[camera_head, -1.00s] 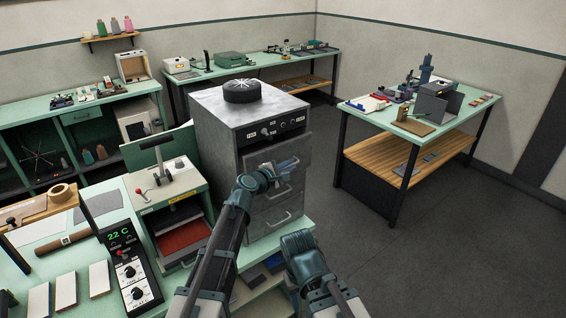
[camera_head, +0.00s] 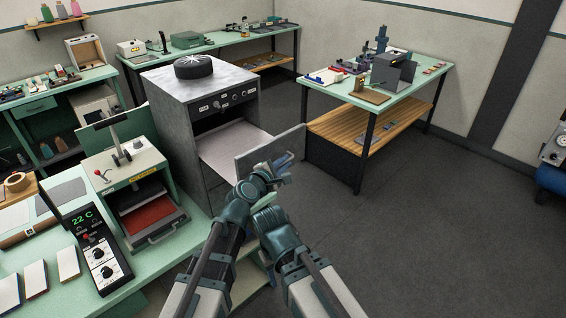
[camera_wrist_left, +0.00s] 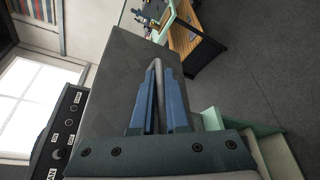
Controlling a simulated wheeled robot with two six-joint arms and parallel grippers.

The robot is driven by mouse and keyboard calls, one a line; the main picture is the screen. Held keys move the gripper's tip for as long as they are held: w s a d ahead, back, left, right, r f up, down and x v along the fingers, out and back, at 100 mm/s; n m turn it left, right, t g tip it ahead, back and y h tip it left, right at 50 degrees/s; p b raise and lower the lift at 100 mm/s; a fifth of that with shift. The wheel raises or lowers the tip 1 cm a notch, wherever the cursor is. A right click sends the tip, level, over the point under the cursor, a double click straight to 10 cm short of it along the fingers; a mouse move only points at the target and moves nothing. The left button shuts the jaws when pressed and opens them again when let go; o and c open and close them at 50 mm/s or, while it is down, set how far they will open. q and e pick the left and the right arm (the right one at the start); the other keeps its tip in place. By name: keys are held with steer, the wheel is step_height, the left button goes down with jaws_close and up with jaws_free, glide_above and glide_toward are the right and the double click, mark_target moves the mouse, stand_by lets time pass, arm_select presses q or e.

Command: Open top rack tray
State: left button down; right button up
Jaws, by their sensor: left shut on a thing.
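The top rack tray (camera_head: 228,146) is pulled far out of the grey metal cabinet (camera_head: 172,112), and its pale flat inside shows. Its grey front panel (camera_head: 262,150) stands at the outer end, with the dark opening behind it. My left gripper (camera_head: 285,164) is at the outer face of that panel. In the left wrist view, its blue fingers (camera_wrist_left: 158,95) are shut on the tray's curved metal handle (camera_wrist_left: 157,68). The panel (camera_wrist_left: 125,65) also shows there. My right arm reaches in at lower centre, but its gripper does not show.
A black round knob-like piece (camera_head: 194,67) sits on the cabinet top. A green press (camera_head: 133,175) with a red bed stands left of the cabinet. A green-topped table (camera_head: 410,88) stands to the right. The dark floor (camera_head: 430,220) at right is clear.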

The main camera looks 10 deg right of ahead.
arm_select(q)
steer(key=c, duration=1.2)
jaws_free()
steer(key=shift+s, duration=0.1)
steer(key=p+v, duration=0.1)
steer(key=v, duration=0.6)
steer(key=shift+p, duration=0.3)
steer(key=shift+a, duration=0.1)
